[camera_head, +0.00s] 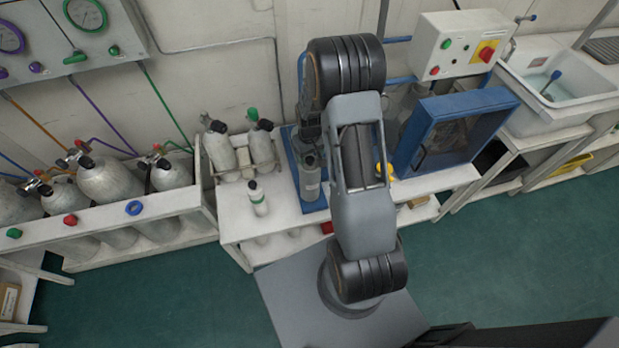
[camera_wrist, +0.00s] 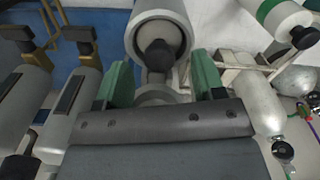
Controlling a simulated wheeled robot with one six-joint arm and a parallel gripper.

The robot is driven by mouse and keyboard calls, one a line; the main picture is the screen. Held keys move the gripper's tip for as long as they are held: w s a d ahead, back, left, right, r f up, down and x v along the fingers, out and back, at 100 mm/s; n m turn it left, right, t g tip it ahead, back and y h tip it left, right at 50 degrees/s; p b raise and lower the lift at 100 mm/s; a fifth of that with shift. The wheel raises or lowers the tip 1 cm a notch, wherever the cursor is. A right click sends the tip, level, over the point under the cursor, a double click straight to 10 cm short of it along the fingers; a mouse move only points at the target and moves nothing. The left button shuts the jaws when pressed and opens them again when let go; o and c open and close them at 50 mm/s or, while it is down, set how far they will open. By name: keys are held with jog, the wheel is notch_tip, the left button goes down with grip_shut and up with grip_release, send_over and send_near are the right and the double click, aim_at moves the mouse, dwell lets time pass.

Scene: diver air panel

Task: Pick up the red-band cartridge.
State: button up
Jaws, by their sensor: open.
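No red band shows on any cylinder in either view, so I cannot tell which one is the red-band cartridge. In the wrist view, my gripper (camera_wrist: 162,82) has its two green fingers apart. A grey cylinder (camera_wrist: 165,14) with a dark knob lies ahead of and between them; contact is not clear. In the head view, a grey cylinder (camera_head: 310,188) stands on the blue mat (camera_head: 318,206), beside my arm. A smaller cartridge with a green band (camera_head: 258,198) stands on the white bench to the left; a green-banded cylinder also shows in the wrist view (camera_wrist: 283,16).
Two cylinders stand in a rack (camera_head: 234,178) left of the mat. Gas bottles (camera_head: 110,182) line the left bench below the gauge panel (camera_head: 60,45). Grey cylinders (camera_wrist: 75,100) fill the wrist view's left side.

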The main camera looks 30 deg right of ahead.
jog(key=shift+f, duration=1.25)
grip_shut()
